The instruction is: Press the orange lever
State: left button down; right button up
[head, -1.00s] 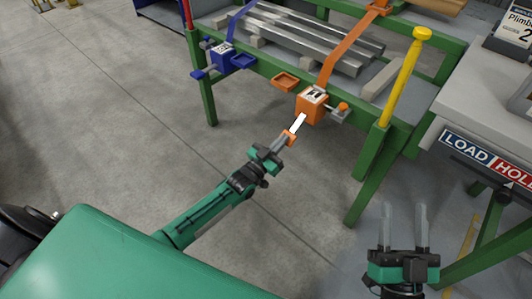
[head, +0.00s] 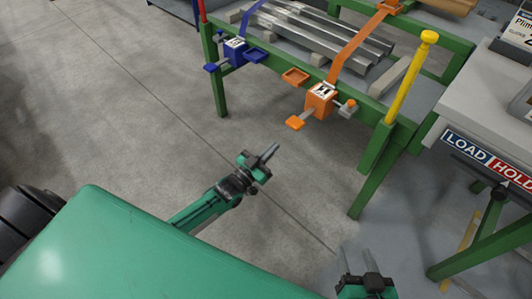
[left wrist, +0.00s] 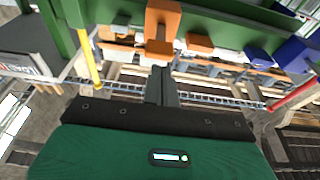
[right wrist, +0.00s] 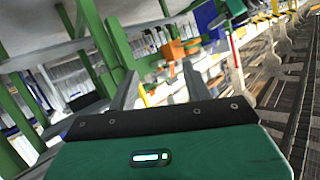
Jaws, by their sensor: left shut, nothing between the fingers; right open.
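The orange lever (head: 295,123) is a flat orange pad on a short grey bar, sticking out from the orange box (head: 320,98) on the front of the green table. In the left wrist view the lever (left wrist: 158,47) shows just beyond my fingertips, below the orange box (left wrist: 161,20). My left gripper (head: 272,151) is shut and empty, apart from the lever, in front of and below it in the head view. My right gripper (head: 356,257) is open and empty at the bottom edge, far from the lever. In the right wrist view the orange box (right wrist: 174,50) shows beyond the fingers.
An orange tray (head: 295,76) and a knob (head: 349,105) flank the box. A blue box (head: 236,48) with a blue pad (head: 211,68) stands further left. A yellow post (head: 409,80) rises at right. The floor (head: 130,130) before the table is clear.

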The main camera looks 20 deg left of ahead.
pick_arm(q)
jog(key=shift+v, duration=1.1)
pick_arm(e)
jog(key=shift+d, duration=0.2)
pick_arm(q)
jog(key=shift+f, duration=0.1)
notch_tip(320, 180, up, 14)
jog(key=w+g+y+p, duration=0.1)
jog(key=g+p, duration=0.4)
jog(key=p, duration=0.9)
jog(key=shift+w+d+f+y, duration=0.15)
jog(key=shift+w+f+y, duration=0.15)
jog(key=shift+y, duration=0.2)
pick_arm(e)
jog(key=s+d+f+g+h, duration=0.3)
jog(key=d+f+g, duration=0.2)
jog(key=f, duration=0.3)
jog(key=s+d+f+g+h, duration=0.2)
jog(key=s+d+f+g, duration=0.1)
jog(key=d+f+g, duration=0.2)
notch_tip(320, 180, down, 3)
jog(key=shift+d+r+m+g+h, duration=0.15)
jog(key=shift+d+m+g+h, duration=0.2)
jog(key=shift+d, duration=0.5)
jog(key=shift+s, duration=0.1)
